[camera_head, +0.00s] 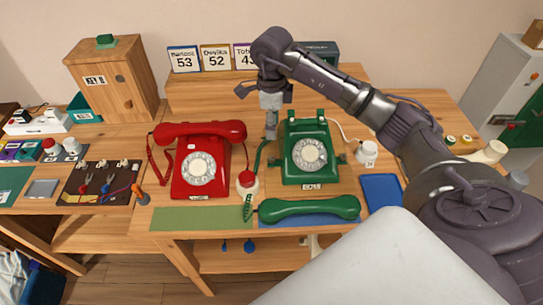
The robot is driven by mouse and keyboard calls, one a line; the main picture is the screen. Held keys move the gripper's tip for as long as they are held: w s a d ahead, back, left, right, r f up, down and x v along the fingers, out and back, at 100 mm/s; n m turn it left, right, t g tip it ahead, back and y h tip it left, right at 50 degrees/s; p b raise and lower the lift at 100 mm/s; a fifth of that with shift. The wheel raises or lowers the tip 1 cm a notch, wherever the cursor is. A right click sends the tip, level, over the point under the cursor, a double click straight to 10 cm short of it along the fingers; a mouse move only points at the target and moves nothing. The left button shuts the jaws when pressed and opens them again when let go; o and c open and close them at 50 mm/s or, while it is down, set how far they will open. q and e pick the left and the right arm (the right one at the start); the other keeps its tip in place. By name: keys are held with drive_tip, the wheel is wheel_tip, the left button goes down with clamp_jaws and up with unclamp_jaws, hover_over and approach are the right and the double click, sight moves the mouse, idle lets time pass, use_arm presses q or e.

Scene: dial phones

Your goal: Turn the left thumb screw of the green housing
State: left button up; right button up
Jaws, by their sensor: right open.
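The green phone housing (292,172) stands upright on the wooden table, with its dial (309,154) facing me. A small dark thumb screw (342,159) sticks out of its right side. On its left side, a small dark part (274,160) shows low down, just below my gripper; it looks like the left thumb screw, but is too small to be sure. My right gripper (271,133) points down beside the housing's upper left side. It is open and appears empty; whether it touches the housing I cannot tell. My left gripper is out of view.
A red phone (187,182) stands to the left. The green handset (310,208) lies in front of the green housing. A blue tray (382,190) is to the right; a wooden shelf is behind.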

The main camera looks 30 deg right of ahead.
hover_over(272, 158)
wheel_tip(272, 158, down, 6)
drive_tip(key=shift+a+r+p, duration=0.1)
drive_tip(key=shift+r+p, duration=0.1)
drive_tip(key=shift+p, duration=0.2)
wheel_tip(272, 158, down, 6)
drive_tip(key=shift+r+p, duration=0.2)
drive_tip(key=shift+p, duration=0.15)
drive_tip(key=shift+f, duration=0.6)
drive_tip(key=shift+c, duration=0.7)
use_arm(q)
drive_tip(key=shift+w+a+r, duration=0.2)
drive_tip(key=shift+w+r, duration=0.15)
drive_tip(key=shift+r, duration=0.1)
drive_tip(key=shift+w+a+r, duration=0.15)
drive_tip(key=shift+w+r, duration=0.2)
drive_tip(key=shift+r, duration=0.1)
use_arm(e)
clamp_jaws()
